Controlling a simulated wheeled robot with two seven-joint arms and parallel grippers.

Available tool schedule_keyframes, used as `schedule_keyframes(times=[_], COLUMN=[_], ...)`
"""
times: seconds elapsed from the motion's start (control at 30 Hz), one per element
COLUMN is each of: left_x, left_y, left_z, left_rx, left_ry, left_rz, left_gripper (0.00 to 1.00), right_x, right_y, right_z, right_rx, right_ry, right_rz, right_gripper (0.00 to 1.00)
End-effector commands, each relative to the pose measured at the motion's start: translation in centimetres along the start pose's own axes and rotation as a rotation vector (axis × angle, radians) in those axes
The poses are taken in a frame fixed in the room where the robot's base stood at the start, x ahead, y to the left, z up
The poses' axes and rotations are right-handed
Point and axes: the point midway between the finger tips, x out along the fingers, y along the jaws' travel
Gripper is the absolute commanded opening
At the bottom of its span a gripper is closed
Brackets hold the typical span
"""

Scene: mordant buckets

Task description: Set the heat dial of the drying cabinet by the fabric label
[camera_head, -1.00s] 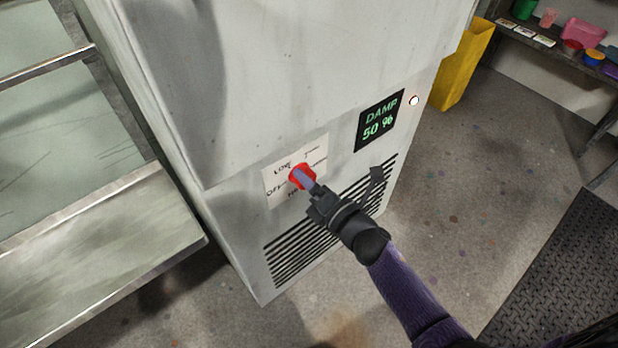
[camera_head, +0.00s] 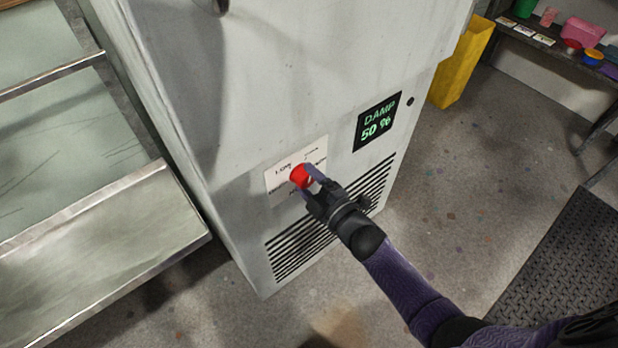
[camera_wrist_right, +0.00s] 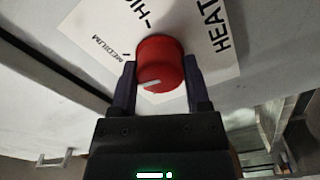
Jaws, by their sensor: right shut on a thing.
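The drying cabinet (camera_head: 300,90) stands upright in the middle of the head view. Its red heat dial (camera_head: 300,176) sits on a white marked plate (camera_head: 318,152) low on its front. My right gripper (camera_head: 308,180) is shut on the dial. In the right wrist view the dial (camera_wrist_right: 160,62) sits between its two fingers (camera_wrist_right: 160,82), and a white pointer mark shows on the dial's near edge. The words MEDIUM and HEAT are readable there; another is cut off. No fabric label is seen. My left gripper is out of view.
A display (camera_head: 377,121) on the cabinet reads DAMP 50 %, with a small dark lamp (camera_head: 410,101) beside it. Vent slots (camera_head: 290,250) lie below the dial. A metal rack (camera_head: 110,250) stands at left, a yellow bin (camera_head: 462,70) and shelf at right.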

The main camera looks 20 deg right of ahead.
Motion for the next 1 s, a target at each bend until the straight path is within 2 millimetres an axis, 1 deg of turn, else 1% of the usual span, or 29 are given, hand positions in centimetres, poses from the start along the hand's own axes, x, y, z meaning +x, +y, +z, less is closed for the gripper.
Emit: schedule_keyframes(times=[0.2,0.5,0.7,1.0], left_x=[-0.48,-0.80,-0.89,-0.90], left_y=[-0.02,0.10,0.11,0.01], left_z=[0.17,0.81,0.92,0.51], left_rx=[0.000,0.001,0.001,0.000], left_ry=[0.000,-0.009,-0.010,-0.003], left_rz=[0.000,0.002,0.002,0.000], left_gripper=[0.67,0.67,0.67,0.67], right_x=[-0.01,-0.01,-0.03,-0.05], right_y=[0.03,-0.01,-0.07,-0.10], right_z=[-0.01,0.01,0.04,0.07], right_rx=[0.176,0.351,0.411,0.437], right_ry=[-0.001,-0.001,-0.002,-0.003], right_rz=[-0.002,-0.001,-0.002,-0.002], right_gripper=[0.02,0.02,0.02,0.02])
